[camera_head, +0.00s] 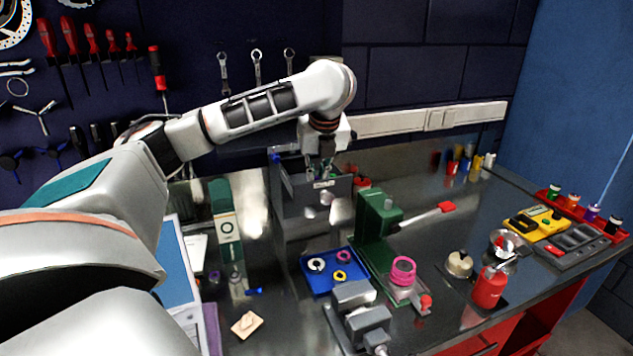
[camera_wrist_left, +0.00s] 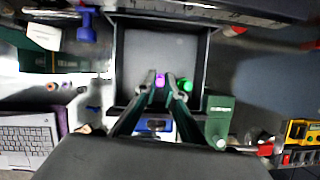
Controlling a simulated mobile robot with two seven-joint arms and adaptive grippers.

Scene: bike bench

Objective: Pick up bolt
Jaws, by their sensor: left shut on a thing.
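My left gripper (camera_head: 322,165) reaches down into the open top drawer of the grey cabinet (camera_head: 318,205). In the left wrist view its two fingers (camera_wrist_left: 161,84) are close together, with a small purple piece, which I take as the bolt (camera_wrist_left: 161,79), between the tips. A small green piece (camera_wrist_left: 187,86) shows just right of the right finger; I cannot tell if it touches. The drawer floor (camera_wrist_left: 160,50) beyond the fingers looks bare. In the head view the bolt cannot be made out. My right gripper is not in view.
A blue tray (camera_head: 318,288) with rings stands in front of the cabinet. A green press (camera_head: 375,225) stands close to its right, and a grey vise (camera_head: 358,317) in front. A laptop (camera_wrist_left: 28,135) lies at left in the wrist view. Tools hang on the back wall.

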